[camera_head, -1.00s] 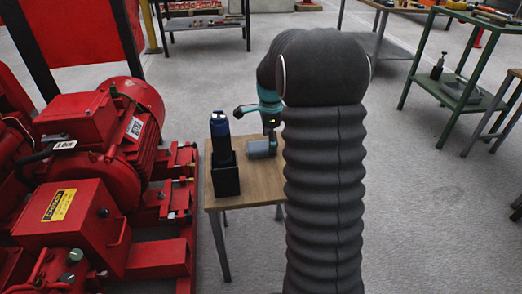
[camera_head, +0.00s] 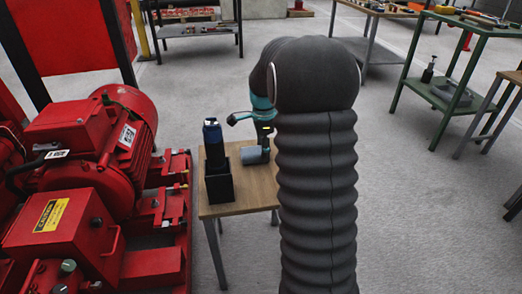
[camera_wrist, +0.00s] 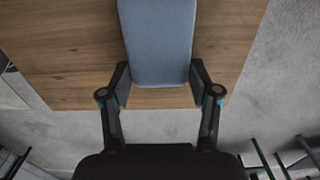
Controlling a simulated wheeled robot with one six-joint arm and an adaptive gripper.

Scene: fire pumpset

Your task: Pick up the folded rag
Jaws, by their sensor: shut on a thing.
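The folded rag (camera_wrist: 156,40) is a blue-grey, flat oblong with rounded edges. In the wrist view it lies between the two fingers of my gripper (camera_wrist: 160,80), which is shut on its sides near its close end. Its far end runs out of the top of the picture. In the head view the rag (camera_head: 254,155) shows small at the small wooden table, beneath my gripper (camera_head: 264,132), with my arm hiding part of the area. I cannot tell whether it touches the tabletop.
The small wooden table (camera_head: 232,203) also bears a black open holder (camera_head: 221,185) with a dark blue item (camera_head: 213,140) in it. A red pump set (camera_head: 100,165) stands close on the left. A green table (camera_head: 450,100) is at the right. Grey floor is open between.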

